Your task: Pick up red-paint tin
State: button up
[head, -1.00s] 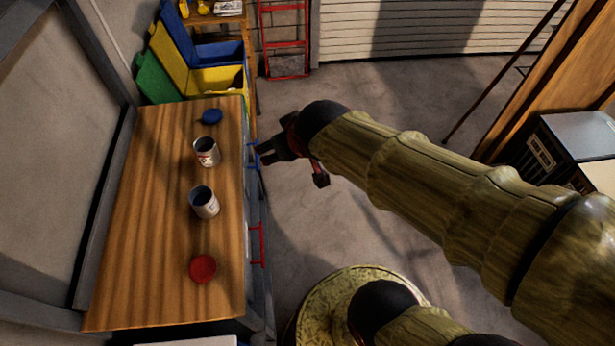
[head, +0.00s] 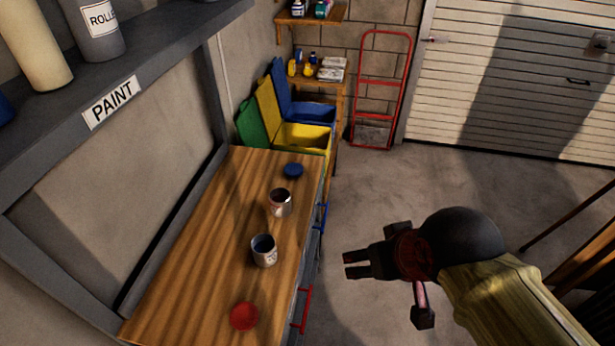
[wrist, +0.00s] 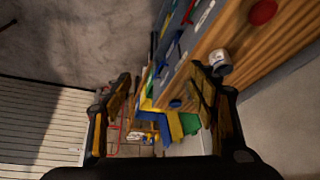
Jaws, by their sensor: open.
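Two open paint tins stand upright on the wooden workbench (head: 200,270). The farther one (head: 280,204) has a dark reddish inside and looks like the red-paint tin. The nearer one, the blue-paint tin (head: 264,252), shows dark blue inside. My gripper (head: 347,265) is open and empty, right of the bench's edge and apart from both tins, its fingers pointing left toward the bench. In the wrist view one pale tin (wrist: 219,63) shows beside the right finger; I cannot tell for sure which it is. The other tin seems hidden behind that finger.
A blue lid (head: 293,170) lies at the bench's far end and a red lid (head: 244,316) at its near end. A grey shelf (head: 150,75) with bottles overhangs the left side. Coloured bins (head: 302,137) stand beyond the bench.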

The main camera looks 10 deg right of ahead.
aim_at(279, 198)
jog(key=i+l+u, duration=0.25)
jog(key=i+l, duration=0.2)
jog(key=i+u, duration=0.1)
jog(key=u, duration=1.75)
